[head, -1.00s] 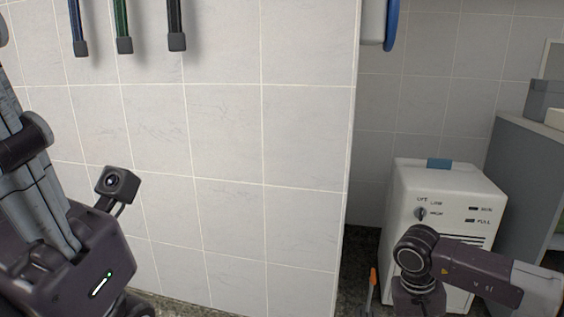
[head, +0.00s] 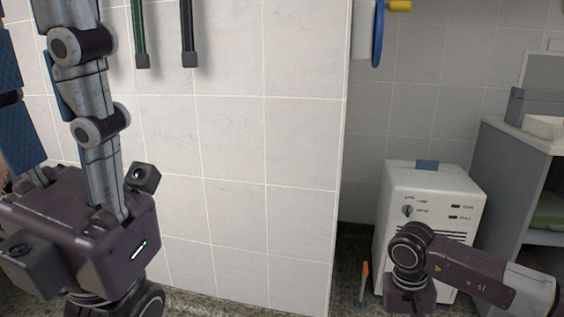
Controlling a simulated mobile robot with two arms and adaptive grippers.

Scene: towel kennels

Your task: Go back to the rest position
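My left gripper (head: 38,60) stands upright at the left of the head view, with its dark purple palm below and its jointed grey fingers pointing up. The fingers have blue pads and stand apart, with bare wall showing between them. I see nothing held there, though the fingertips run out of the top of the picture. The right gripper is outside the picture.
A white tiled wall (head: 235,150) fills the middle, with a green rod (head: 139,35) and a black rod (head: 188,35) hanging. A white machine (head: 436,190) stands behind my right arm. A grey shelf unit (head: 500,180) is at the right. An orange-handled tool (head: 365,270) stands by the wall's edge.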

